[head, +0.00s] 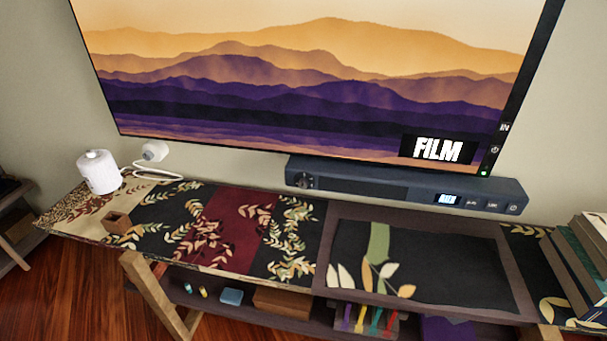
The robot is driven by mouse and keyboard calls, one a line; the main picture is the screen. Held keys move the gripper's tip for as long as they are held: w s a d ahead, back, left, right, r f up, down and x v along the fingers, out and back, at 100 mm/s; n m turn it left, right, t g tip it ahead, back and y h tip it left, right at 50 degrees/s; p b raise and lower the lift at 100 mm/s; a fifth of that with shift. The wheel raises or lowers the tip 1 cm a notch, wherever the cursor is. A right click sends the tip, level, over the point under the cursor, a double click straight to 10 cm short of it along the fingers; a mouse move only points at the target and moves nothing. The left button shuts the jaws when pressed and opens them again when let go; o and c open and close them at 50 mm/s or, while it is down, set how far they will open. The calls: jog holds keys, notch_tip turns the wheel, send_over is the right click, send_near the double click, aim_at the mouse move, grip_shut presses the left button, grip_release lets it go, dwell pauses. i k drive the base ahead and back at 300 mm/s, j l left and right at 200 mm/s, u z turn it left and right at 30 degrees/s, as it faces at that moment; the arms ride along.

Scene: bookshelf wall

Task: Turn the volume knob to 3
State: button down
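A dark soundbar (400,191) sits at the back of the console table, below the television. A round dark knob (305,181) is on the front of the soundbar near its left end. Its marks and pointer are too small to read. A small lit display (447,199) is on the right part of the soundbar, its text not legible, with several small buttons to its right. My gripper is not in view.
The television (300,80) stands above, showing mountains and "FILM". The patterned table (230,225) is mostly clear before the soundbar. Stacked books (580,265) stand right.

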aim_at(302, 184)
jog(key=i+j+u, duration=0.15)
jog(key=i+u, duration=0.55)
jog(key=i, duration=0.2)
